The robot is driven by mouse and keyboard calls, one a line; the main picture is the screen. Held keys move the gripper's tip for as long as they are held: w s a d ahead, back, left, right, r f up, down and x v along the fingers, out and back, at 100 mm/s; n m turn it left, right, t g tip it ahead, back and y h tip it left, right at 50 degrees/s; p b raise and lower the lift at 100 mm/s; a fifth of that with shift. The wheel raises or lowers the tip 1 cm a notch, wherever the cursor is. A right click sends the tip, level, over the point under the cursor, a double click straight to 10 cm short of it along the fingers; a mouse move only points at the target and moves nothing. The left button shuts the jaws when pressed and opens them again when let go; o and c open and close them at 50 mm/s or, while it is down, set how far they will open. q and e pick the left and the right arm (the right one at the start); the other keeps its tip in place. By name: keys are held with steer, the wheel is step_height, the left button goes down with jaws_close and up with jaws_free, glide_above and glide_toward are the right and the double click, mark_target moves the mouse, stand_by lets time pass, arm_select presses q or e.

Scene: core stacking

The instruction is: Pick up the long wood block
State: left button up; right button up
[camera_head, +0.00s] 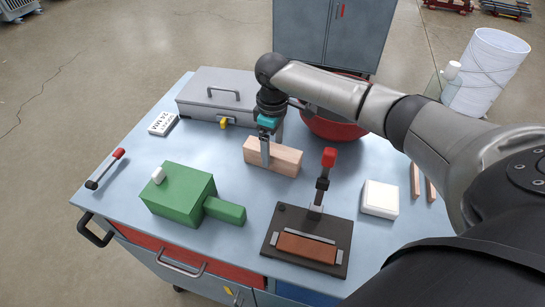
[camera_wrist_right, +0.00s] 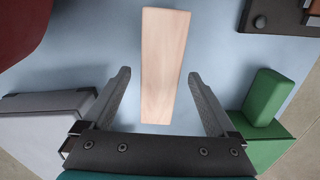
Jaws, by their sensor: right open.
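The long wood block (camera_head: 286,159) is pale wood and lies on the blue-grey table, behind the black fixture in the head view. In the right wrist view the wood block (camera_wrist_right: 164,65) lies lengthwise, and its near end reaches between the two fingers. My right gripper (camera_head: 266,160) is over the block, with a finger in front of its near side. In the right wrist view the gripper (camera_wrist_right: 158,85) is open, with a gap between each finger and the block. Whether the fingers have reached block height is hard to tell. My left gripper is not in view.
A green block assembly (camera_head: 178,192) stands front left. A black fixture (camera_head: 335,232) with a red-tipped lever is front centre. A grey toolbox (camera_head: 205,82) and red bowl (camera_head: 335,128) stand behind. A white box (camera_head: 380,197) sits right. The table's left middle is fairly clear.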

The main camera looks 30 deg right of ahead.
step_height(320, 180, down, 2)
steer(key=shift+f, duration=0.25)
jaws_close()
stand_by(0.6)
